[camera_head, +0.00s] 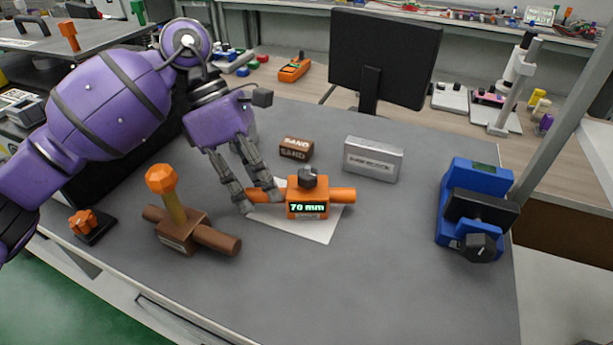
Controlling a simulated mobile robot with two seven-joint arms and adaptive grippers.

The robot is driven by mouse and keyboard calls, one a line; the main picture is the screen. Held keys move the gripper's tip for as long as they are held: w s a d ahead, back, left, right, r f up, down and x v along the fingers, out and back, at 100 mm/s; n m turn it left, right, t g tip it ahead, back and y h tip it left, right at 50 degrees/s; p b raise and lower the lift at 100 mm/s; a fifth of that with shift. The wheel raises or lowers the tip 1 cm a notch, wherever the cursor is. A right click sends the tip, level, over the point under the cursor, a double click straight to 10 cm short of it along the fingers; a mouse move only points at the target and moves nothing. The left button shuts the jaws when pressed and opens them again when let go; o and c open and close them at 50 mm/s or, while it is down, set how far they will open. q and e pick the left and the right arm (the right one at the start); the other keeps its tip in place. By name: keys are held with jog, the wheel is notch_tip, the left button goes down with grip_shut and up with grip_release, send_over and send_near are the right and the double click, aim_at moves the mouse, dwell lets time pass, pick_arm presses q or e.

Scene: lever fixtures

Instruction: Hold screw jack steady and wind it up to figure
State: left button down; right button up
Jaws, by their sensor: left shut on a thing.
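The orange screw jack (307,211) stands near the middle of the grey bench on a white sheet. Its lit display reads 70 mm. A dark knob (308,179) sits low on top, and an orange bar sticks out from each side. The right bar (342,195) is free. My left gripper (260,202) reaches down from the upper left and is shut on the left bar (265,195), with a finger on each side; the fingers hide part of it. My right gripper is not in view.
A brown block (181,232) with side bars and an orange-topped post stands at left front. A small orange-knobbed fixture (92,225) is farther left. Behind are a brown SAND block (296,149) and a grey box (372,159). A blue device (474,205) is at right. The front right bench is clear.

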pick_arm(q)
jog(key=c, duration=1.5)
grip_release()
jog(key=v, duration=1.2)
jog(key=shift+a, duration=0.1)
